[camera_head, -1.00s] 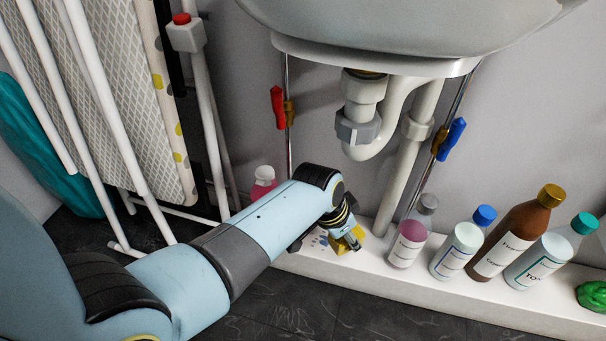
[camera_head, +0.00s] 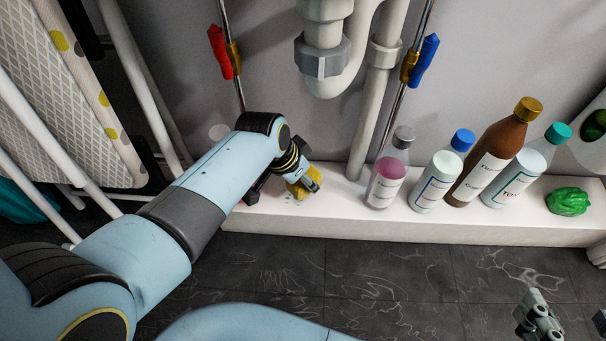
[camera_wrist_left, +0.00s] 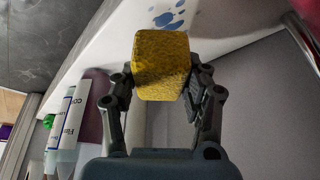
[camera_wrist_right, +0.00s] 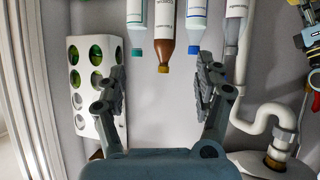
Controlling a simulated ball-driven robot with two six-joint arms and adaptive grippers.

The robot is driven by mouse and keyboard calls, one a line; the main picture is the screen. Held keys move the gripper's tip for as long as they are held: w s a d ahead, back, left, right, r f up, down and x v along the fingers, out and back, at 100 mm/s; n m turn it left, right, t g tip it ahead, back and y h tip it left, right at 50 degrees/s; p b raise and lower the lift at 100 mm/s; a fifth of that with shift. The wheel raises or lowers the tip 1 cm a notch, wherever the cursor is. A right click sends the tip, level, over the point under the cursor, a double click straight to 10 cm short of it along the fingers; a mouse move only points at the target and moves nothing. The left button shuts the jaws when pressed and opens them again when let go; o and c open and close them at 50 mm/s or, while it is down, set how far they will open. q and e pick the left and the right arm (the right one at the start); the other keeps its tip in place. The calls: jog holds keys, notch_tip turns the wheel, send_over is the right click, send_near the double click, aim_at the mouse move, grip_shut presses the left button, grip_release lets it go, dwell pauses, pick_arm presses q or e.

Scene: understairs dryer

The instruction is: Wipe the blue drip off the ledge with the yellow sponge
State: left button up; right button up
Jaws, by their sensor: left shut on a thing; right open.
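The yellow sponge (camera_head: 297,189) is held in my left gripper (camera_head: 305,183), low at the white ledge (camera_head: 400,226), left of the bottles. In the left wrist view the sponge (camera_wrist_left: 162,66) sits between the two fingers. The blue drip (camera_wrist_left: 168,17) shows there as several blue spots on the ledge just beyond the sponge. In the head view the arm and sponge cover most of that spot. Whether the sponge touches the ledge is hard to tell. My right gripper (camera_head: 568,318) is open and empty at the lower right, away from the ledge.
Several bottles stand on the ledge, the nearest a pink one (camera_head: 387,180). A green object (camera_head: 568,201) lies further right. White sink pipes (camera_head: 370,110) and red (camera_head: 220,52) and blue (camera_head: 425,59) valve handles are above. An ironing board (camera_head: 75,90) leans at left.

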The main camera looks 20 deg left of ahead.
aim_at(287, 195)
pick_arm(q)
jog(key=shift+f+b, duration=0.75)
jog(key=shift+f, duration=0.2)
pick_arm(e)
jog(key=w+r+t, duration=0.4)
jog(key=r, duration=0.2)
jog(key=shift+a+r+n+y, duration=0.15)
jog(key=shift+a+n+y, duration=0.25)
jog(key=shift+a, duration=0.05)
pick_arm(q)
jog(key=shift+f+b, duration=0.65)
jog(key=shift+f, duration=0.45)
pick_arm(e)
jog(key=shift+s+f, duration=0.2)
jog(key=shift+f, duration=0.55)
jog(key=shift+r, duration=0.1)
